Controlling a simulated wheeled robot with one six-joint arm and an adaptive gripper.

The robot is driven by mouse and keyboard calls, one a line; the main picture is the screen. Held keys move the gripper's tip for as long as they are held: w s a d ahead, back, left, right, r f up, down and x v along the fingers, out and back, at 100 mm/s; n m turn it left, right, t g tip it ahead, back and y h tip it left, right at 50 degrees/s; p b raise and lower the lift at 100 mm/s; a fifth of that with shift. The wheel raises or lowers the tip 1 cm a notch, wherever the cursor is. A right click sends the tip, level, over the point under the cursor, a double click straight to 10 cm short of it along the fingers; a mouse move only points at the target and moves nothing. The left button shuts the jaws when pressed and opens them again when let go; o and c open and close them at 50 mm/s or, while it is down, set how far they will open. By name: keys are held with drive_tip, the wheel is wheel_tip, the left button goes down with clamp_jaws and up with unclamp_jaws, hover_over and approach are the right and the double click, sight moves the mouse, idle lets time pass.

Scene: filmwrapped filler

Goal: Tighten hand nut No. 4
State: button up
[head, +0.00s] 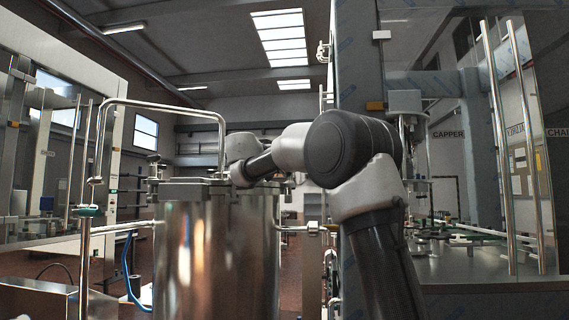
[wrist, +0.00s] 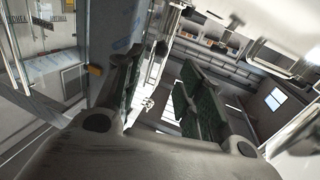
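A tall polished steel tank (head: 215,250) stands in front of me with a flat lid on top. A dark knob-like hand nut (head: 154,159) shows at the lid's left edge. No number can be read on it, so I cannot tell which nut is No. 4. My arm reaches over the lid's right rear side and hides part of it; my gripper is hidden in the head view. In the wrist view my gripper (wrist: 158,92) has its two green-padded fingers apart, with only distant floor and wall visible between them. No nut shows clearly between the fingers.
A bent steel rail (head: 160,104) rises over the tank's left side. A blue hose (head: 129,270) hangs at its lower left. A glass-doored machine (head: 480,200) stands close on the right, and another cabinet (head: 40,235) on the left.

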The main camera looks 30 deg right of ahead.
drive_tip(key=shift+v, duration=0.8)
